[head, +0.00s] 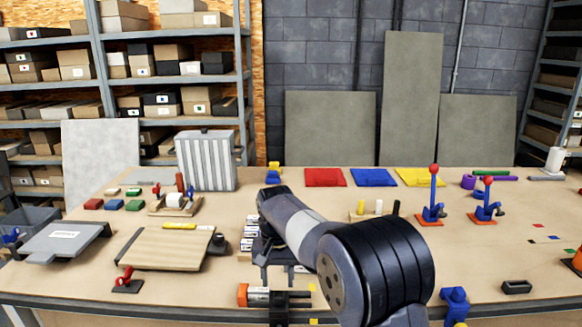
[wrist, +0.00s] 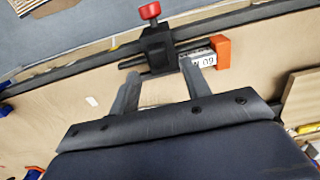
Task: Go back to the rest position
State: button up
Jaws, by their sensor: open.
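My gripper (head: 278,281) points down near the front edge of the workbench (head: 190,284), with its two fingers apart and nothing visible between them. In the wrist view, my gripper (wrist: 160,72) is open near a black clamp-like fixture (wrist: 156,42) with a red knob. One fingertip overlaps a white-labelled piece beside an orange block (wrist: 222,50); I cannot tell whether they touch. The orange block also shows in the head view (head: 242,295), at the bench's front edge. My arm covers the middle right of the bench. No rest-position marker is visible.
A wooden board (head: 165,248) and grey plate (head: 62,243) lie left. A ribbed metal box (head: 205,160) stands behind. Red (head: 325,177), blue (head: 374,177) and yellow (head: 420,177) pads lie at the back. Red-knobbed levers (head: 433,195) stand right.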

aim_at(283, 294)
notch_tip(283, 294, down, 6)
jog(key=shift+r+p, duration=0.15)
jog(key=shift+p, duration=0.25)
jog(key=shift+d+f, duration=0.2)
jog(key=shift+d, duration=0.35)
jog(key=shift+d+r, duration=0.1)
jog(key=shift+d, duration=0.05)
